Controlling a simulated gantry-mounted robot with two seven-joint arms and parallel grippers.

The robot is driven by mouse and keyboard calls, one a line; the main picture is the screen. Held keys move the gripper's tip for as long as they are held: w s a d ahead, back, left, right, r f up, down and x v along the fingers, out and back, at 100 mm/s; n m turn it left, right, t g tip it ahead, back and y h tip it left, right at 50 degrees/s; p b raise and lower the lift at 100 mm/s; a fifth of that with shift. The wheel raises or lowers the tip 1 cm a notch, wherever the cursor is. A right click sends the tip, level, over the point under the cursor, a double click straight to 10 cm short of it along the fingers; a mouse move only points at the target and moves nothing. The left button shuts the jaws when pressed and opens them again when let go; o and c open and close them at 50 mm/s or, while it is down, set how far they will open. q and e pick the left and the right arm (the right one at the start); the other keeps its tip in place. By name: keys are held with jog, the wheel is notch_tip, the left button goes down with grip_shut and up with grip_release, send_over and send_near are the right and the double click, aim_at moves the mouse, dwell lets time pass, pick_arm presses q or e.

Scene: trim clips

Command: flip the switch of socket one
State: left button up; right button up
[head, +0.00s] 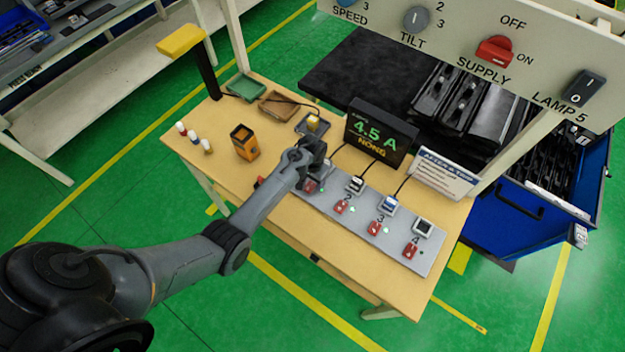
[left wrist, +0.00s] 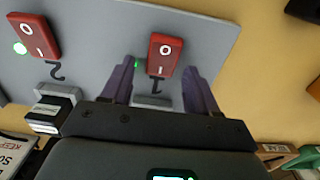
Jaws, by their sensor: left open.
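The grey socket strip (head: 330,205) lies on the wooden table with a row of red rocker switches. The switch of socket one (left wrist: 165,55) is red, marked O and I, beside a printed 1 in the left wrist view. In the head view it (head: 311,186) is at the strip's left end, partly covered by my gripper. My left gripper (left wrist: 156,72) is open, its fingers apart on either side of the switch's lower end; contact cannot be told. A green light (left wrist: 137,63) shows beside the left finger. Socket one (left wrist: 152,101) is mostly hidden behind the gripper body. My right gripper is not in view.
The second switch (left wrist: 35,35) has a lit green light and a plug (left wrist: 50,112) nearby. Behind the strip stand a black display (head: 380,134) reading 4.5 A and a white sign (head: 446,175). An orange-black container (head: 245,143) stands left of the arm.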

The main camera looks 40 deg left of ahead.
pick_arm(q)
jog(key=c, duration=1)
jog(key=t+p, duration=0.1)
jog(key=p, duration=0.1)
jog(key=s+t+p, duration=0.1)
jog(key=p, duration=0.2)
jog(key=shift+r+t, duration=0.3)
jog(key=shift+r, duration=0.05)
jog(key=shift+c, duration=0.2)
jog(key=shift+t+p, duration=0.35)
jog(key=shift+t, duration=0.05)
jog(key=shift+s+f+t, duration=0.1)
jog(key=shift+t, duration=0.7)
jog(key=o, duration=1)
jog(key=shift+o, duration=0.2)
